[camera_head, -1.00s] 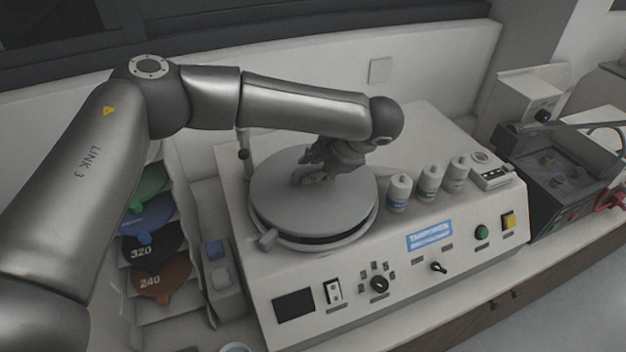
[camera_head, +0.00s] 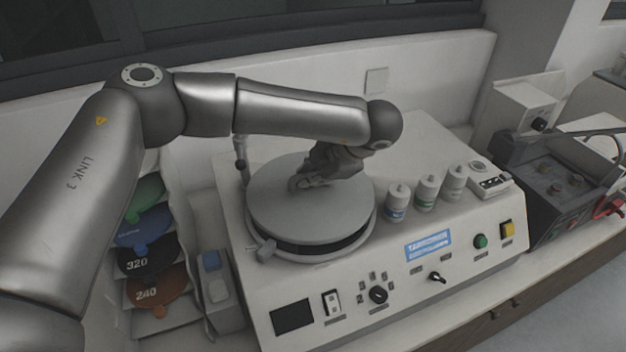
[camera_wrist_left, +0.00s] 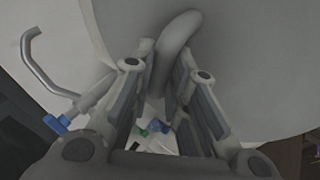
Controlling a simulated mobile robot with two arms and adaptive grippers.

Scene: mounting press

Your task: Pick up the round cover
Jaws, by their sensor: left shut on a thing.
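The round cover (camera_head: 325,215) is a grey disc over the round bowl of the cream-coloured machine. A dark gap shows beneath its near edge, so it sits slightly above the bowl rim. My left gripper (camera_head: 301,183) is shut on the cover's curved handle, near the middle of its top. In the left wrist view, the handle (camera_wrist_left: 178,35) passes between the fingers of my left gripper (camera_wrist_left: 165,58), with the cover (camera_wrist_left: 250,60) behind it. My right gripper is not in view.
A thin tap (camera_head: 240,160) stands close beside the cover at the left. Several white bottles (camera_head: 426,192) stand close at its right. The control panel (camera_head: 430,245) slopes down in front. A rack of coloured discs (camera_head: 150,260) stands to the left, and the wall is behind.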

